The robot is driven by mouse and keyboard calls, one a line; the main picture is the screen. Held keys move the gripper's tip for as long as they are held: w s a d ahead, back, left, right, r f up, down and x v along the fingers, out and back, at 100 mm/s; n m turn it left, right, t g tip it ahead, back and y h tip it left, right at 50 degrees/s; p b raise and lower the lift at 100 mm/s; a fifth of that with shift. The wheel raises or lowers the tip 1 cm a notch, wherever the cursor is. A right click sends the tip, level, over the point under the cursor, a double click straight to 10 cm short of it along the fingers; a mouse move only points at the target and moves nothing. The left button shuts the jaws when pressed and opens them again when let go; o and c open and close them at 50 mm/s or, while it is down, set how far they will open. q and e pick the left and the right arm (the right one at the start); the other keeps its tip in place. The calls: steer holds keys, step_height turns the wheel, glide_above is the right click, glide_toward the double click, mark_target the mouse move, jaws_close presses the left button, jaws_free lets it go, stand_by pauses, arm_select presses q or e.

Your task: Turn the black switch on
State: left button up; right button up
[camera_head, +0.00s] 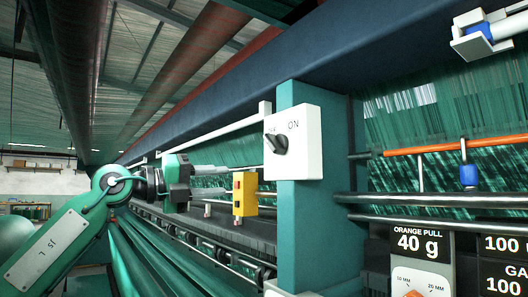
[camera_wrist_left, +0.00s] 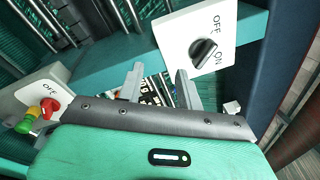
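The black switch (camera_head: 279,143) is a rotary knob on a white plate (camera_head: 306,150) fixed to a teal post. The plate is marked OFF and ON, and the knob's handle appears to point toward OFF. In the left wrist view the black switch (camera_wrist_left: 203,51) lies beyond and to the right of the fingertips. My left gripper (camera_head: 225,170) is to the left of the switch and a little lower in the head view, apart from it. In the left wrist view my left gripper (camera_wrist_left: 159,72) has its fingers spread with nothing held. My right gripper is not in view.
A yellow box (camera_head: 244,194) with red buttons is just below my left gripper. A red knob (camera_wrist_left: 50,104) on a white box shows in the left wrist view. The teal post (camera_head: 300,230) and the dark blue beam (camera_head: 330,50) border the switch.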

arm_select(q)
steer(key=m+t+y, duration=0.1)
steer(key=m+y, duration=0.1)
glide_toward(269, 144)
steer(key=v, duration=0.5)
steer(key=p+x, duration=0.7)
steer(key=x, duration=0.5)
steer(key=shift+d, duration=0.2)
steer(key=shift+w+d+f, duration=0.1)
steer(key=shift+w+d, duration=0.3)
steer(key=shift+d, duration=0.1)
steer(key=shift+c, duration=0.3)
jaws_close()
